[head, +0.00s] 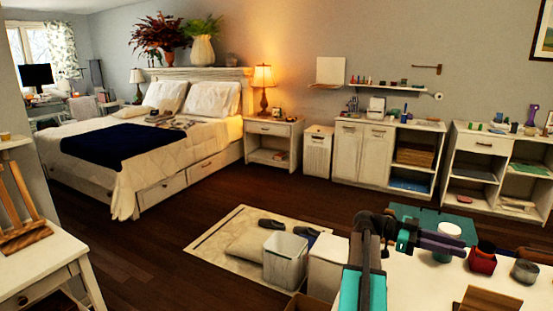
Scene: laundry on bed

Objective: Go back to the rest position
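My arm (372,235) rises at the lower right of the head view, with a teal link and dark joints. It bends to the right over a white table (415,285). My gripper (458,246) appears to be at the far right end of the arm, close to a white jar with a green band (447,240). Its fingers are too small and dark to make out, so I cannot tell whether it is open or holds anything. I cannot tell whether it touches the jar.
A red cup (482,259) and a grey round tin (525,271) stand on the table. A white bin (285,259) stands on a rug (212,243) with a cushion and dark shoes. The bed (150,195) is at the back left. Dark wood floor (165,255) is clear between.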

